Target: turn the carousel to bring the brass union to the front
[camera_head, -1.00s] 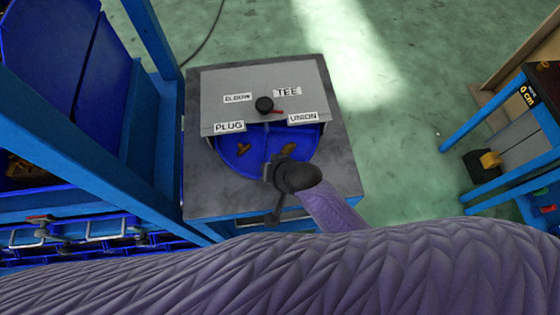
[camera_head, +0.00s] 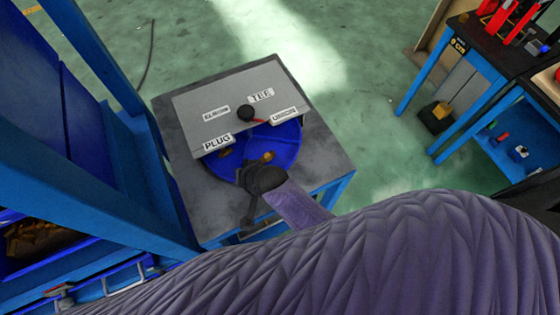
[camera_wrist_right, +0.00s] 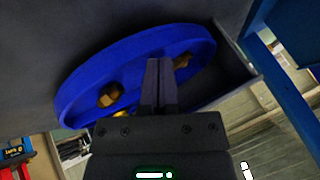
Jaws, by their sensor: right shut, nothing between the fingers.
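The blue carousel (camera_head: 286,148) shows as a part-round tray under a grey cover (camera_head: 190,105) with labels ELBOW, TEE, PLUG and UNION (camera_head: 284,115). A brass fitting (camera_head: 268,157) lies in it near my right gripper (camera_head: 245,173); I cannot tell which fitting it is. The right wrist view shows the carousel rim (camera_wrist_right: 75,95), a brass piece (camera_wrist_right: 110,96) left of the fingers and another (camera_wrist_right: 182,61) partly behind them. The right gripper is shut and empty, its fingertips over the carousel; contact is unclear. My left gripper is not in view.
The carousel stands on a dark-topped, blue-legged table (camera_head: 325,160). A blue rack (camera_head: 85,120) stands close at left; another bench (camera_head: 470,50) is at right. Green floor lies between. My purple arm covers the lower picture.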

